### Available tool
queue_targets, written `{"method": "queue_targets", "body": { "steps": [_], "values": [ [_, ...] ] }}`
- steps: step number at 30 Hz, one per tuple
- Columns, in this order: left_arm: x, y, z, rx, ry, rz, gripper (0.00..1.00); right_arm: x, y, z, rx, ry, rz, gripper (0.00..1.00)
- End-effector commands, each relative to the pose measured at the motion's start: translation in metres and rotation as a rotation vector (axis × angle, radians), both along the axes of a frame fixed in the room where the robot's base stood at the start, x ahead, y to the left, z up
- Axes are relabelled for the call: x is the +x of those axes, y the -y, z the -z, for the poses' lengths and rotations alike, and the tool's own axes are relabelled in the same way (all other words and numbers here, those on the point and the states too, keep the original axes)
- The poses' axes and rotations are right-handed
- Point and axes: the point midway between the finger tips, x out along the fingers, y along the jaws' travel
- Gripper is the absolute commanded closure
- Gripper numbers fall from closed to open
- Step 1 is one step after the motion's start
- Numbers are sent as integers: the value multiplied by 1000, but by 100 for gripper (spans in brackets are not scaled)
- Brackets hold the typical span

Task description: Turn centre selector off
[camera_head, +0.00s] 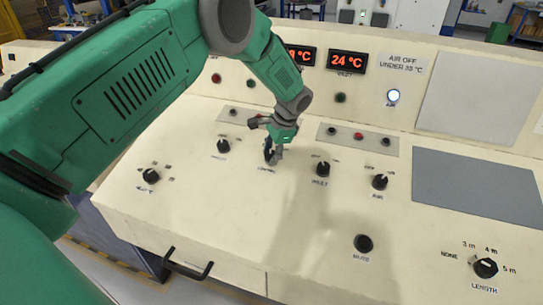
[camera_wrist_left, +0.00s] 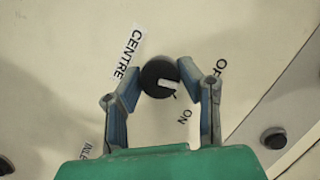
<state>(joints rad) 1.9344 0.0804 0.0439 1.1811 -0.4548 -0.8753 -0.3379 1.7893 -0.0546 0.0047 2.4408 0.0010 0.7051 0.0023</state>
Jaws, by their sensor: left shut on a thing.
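The centre selector is a black round knob (camera_wrist_left: 158,78) with a white pointer mark, seen in the left wrist view. The label CENTRE (camera_wrist_left: 128,54) is beside it; OFF and ON are printed around it. The pointer mark faces the right side, near ON and OFF; I cannot tell exactly which it meets. My left gripper (camera_wrist_left: 163,80) is shut on the knob, one finger on each side. In the head view, my left gripper (camera_head: 272,153) reaches down to the panel and mostly hides the knob. My right gripper is not in view.
Other black knobs stand close by: INLET (camera_head: 322,169), AIR (camera_head: 380,182), one to the left (camera_head: 222,146), and LENGTH (camera_head: 485,268). A black button (camera_head: 363,243) is nearer the front. Red displays (camera_head: 347,62) and a lit AIR lamp (camera_head: 393,95) are on the upright face.

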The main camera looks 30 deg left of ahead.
Motion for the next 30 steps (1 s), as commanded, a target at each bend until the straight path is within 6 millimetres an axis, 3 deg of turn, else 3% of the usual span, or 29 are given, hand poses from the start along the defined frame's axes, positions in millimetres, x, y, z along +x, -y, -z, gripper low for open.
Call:
{"method": "queue_targets", "body": {
  "steps": [12, 30],
  "values": [
    [3, -2, -2, -51, 22, -228, 96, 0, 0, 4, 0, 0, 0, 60],
    [3, -2, -3, -62, 25, -277, 96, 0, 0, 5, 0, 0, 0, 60]
  ]
}}
